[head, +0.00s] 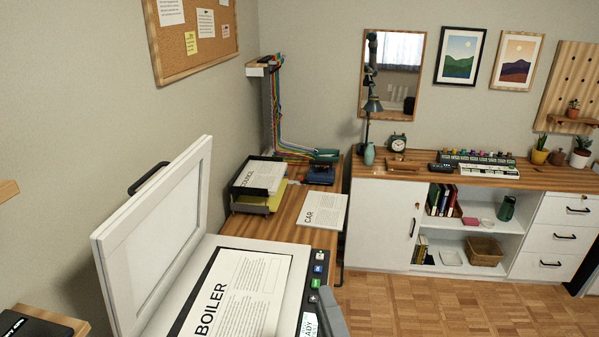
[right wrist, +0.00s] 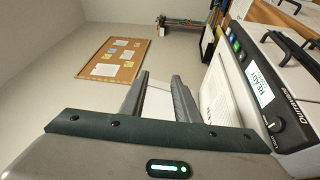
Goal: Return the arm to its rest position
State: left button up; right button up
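My right gripper (right wrist: 160,80) is in the right wrist view, its two dark fingers apart with a pale strip showing between them. I cannot tell how far behind the fingers that strip is. In the head view only a grey piece of my right gripper (head: 334,312) shows, at the bottom beside the scanner's control panel. The scanner (head: 213,243) has its lid (head: 160,245) raised. A sheet headed BOILER (head: 245,290) lies on its glass. The panel screen (right wrist: 259,87) reads READY. My left gripper is in neither view.
A black paper tray (head: 257,180) and a sheet headed CAR (head: 323,210) are on the wooden desk behind the scanner. A white cabinet (head: 380,215) stands along the back wall. A cork board (head: 195,35) hangs at left. The floor (head: 450,303) at right is clear.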

jog(key=s+d+f+m+g+h, duration=0.2)
jog(key=d+f+m+g, duration=0.25)
jog(key=f, duration=0.55)
jog(key=s+d+f+m+g+h, duration=0.25)
jog(key=d+f+m, duration=0.25)
jog(key=f, duration=0.4)
jog(key=s+d+f+m+g, duration=0.3)
jog(key=s+f+m+g, duration=0.1)
jog(key=s+f, duration=0.35)
jog(key=s+d+f+m+g, duration=0.4)
jog(key=s+f, duration=0.2)
jog(key=s, duration=0.2)
notch_tip(320, 180, down, 32)
jog(key=s+g+b, duration=0.2)
jog(key=b, duration=0.1)
jog(key=s+d+f+g+b, duration=0.1)
jog(key=s+d+f+b, duration=0.2)
jog(key=s+f, duration=1.5)
notch_tip(320, 180, down, 2)
jog(key=shift+f+y+b, duration=0.2)
jog(key=shift+y+b, duration=0.1)
jog(key=shift+y, duration=0.05)
